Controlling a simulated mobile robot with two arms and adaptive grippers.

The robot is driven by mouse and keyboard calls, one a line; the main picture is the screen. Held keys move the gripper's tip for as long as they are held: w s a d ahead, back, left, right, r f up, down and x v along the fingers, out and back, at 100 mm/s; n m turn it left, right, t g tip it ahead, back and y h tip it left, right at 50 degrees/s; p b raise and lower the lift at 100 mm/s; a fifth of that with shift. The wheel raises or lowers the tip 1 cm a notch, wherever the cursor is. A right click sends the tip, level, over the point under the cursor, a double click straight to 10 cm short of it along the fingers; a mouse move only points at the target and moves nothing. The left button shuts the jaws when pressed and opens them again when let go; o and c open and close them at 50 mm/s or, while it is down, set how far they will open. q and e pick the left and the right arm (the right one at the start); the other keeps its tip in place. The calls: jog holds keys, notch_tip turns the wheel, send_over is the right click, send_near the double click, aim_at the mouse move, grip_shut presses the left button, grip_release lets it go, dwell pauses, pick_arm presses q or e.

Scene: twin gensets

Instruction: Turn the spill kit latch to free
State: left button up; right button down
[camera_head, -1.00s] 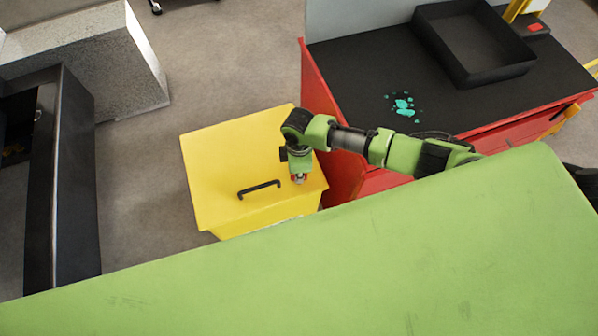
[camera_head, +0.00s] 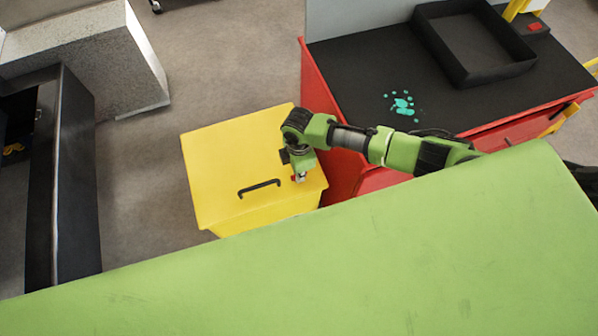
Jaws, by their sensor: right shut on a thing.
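The spill kit is a yellow bin (camera_head: 230,165) with a closed lid and a black bar handle (camera_head: 259,188) near its front. My right gripper (camera_head: 300,178) points down at the lid's right side, to the right of the handle. My left gripper is not in view.
A red cabinet (camera_head: 345,172) with a black top stands right of the bin, bearing a black tray (camera_head: 475,75) and teal splashes (camera_head: 402,105). A dark open cabinet (camera_head: 75,190) and a grey speckled block (camera_head: 90,55) stand left. Grey floor is clear between.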

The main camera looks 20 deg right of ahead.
jog(key=c, duration=2.2)
grip_release()
jog(key=shift+o, duration=0.2)
jog(key=shift+r, duration=0.1)
notch_tip(320, 180, up, 12)
